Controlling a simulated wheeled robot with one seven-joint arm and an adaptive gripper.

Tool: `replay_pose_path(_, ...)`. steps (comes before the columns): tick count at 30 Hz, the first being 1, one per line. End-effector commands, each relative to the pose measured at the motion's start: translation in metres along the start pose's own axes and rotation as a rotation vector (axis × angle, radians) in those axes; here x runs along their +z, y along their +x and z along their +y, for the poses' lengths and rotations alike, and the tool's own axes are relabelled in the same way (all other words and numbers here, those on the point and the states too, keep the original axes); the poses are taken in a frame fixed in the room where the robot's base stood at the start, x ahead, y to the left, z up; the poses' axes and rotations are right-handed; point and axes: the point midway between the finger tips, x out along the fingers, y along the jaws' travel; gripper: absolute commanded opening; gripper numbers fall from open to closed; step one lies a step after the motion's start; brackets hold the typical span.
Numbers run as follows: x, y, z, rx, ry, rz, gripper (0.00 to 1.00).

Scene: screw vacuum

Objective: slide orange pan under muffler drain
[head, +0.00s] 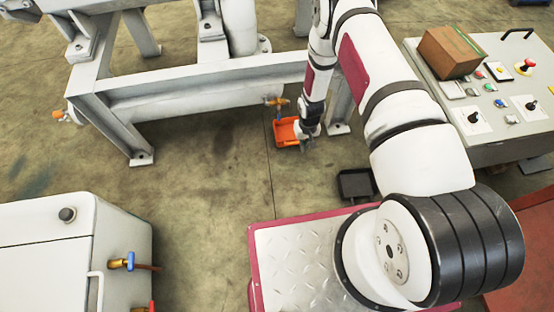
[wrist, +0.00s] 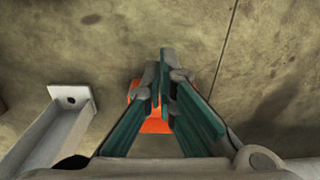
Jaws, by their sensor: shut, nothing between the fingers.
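The orange pan (head: 285,133) sits on the floor below the drain valve (head: 277,102) on the white machine frame, near the frame's right leg. I cannot tell exactly how the valve lines up with it. My gripper (head: 305,145) is low at the pan's right side, partly hiding it. In the wrist view my gripper (wrist: 162,75) is shut with its fingertips together and nothing between them. The orange pan (wrist: 152,126) shows behind and below the fingers there, mostly hidden. I cannot tell whether the fingers touch it.
A black tray (head: 354,184) lies on the floor nearer to me. The frame's foot (wrist: 72,98) stands close by in the wrist view. A control panel (head: 485,100) with a cardboard box (head: 449,52) is at the right. A white cabinet (head: 60,255) is at the lower left. The floor between is clear.

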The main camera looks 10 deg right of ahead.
Motion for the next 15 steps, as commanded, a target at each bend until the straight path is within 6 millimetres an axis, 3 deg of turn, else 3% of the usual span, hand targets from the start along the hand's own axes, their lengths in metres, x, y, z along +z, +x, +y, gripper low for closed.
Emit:
replay_pose_path(5,0.002,0.008,0.009,0.001,0.011,-0.006,0.00)
replay_pose_path(15,0.003,0.070,0.008,0.001,0.009,-0.006,0.00)
